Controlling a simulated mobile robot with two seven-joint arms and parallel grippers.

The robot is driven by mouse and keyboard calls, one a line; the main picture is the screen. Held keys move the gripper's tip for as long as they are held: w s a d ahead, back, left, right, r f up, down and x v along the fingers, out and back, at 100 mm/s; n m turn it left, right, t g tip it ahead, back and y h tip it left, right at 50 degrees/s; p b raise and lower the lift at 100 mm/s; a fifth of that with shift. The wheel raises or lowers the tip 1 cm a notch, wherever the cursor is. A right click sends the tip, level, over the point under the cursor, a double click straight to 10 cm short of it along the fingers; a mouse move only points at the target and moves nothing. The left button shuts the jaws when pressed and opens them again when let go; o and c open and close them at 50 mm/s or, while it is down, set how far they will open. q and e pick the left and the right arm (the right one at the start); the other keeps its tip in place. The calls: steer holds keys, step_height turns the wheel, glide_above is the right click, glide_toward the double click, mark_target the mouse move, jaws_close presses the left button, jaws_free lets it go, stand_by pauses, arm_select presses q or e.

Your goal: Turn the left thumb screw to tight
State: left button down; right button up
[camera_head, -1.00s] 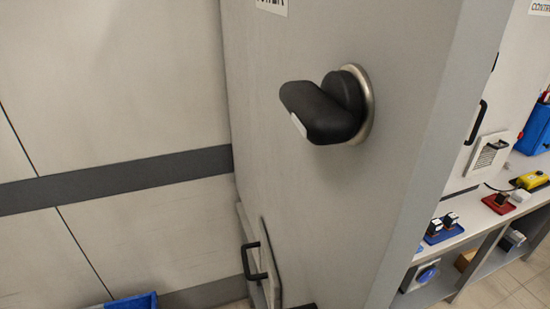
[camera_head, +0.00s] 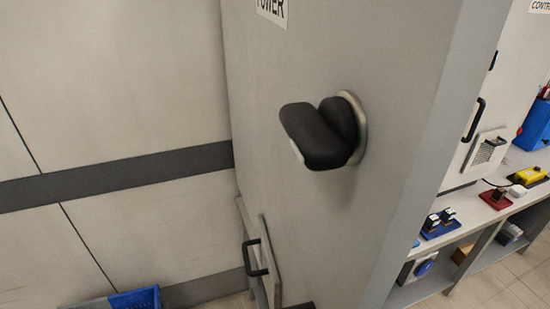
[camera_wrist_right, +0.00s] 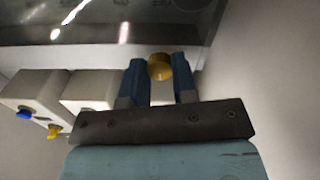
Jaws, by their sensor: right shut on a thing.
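A round brass-yellow thumb screw (camera_wrist_right: 160,67) shows in the right wrist view, at the upper middle. My right gripper (camera_wrist_right: 158,70) has its two blue fingers on either side of it and is shut on it. Whether this is the left one of a pair cannot be told, and its setting is not readable. No thumb screw and no gripper shows in the head view. My left gripper is in neither view.
In the head view a grey cabinet (camera_head: 300,220) carries a black rotary handle (camera_head: 325,132) and a "POWER" label (camera_head: 272,10). In the wrist view, pale blocks (camera_wrist_right: 45,95) with blue and yellow parts stand left of the gripper. A blue crate (camera_head: 130,300) lies low left.

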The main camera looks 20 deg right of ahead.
steer(key=o, duration=0.9)
steer(key=shift+s, duration=0.15)
steer(key=shift+s+d, duration=0.2)
steer(key=shift+s, duration=6.6)
steer(key=shift+f, duration=0.1)
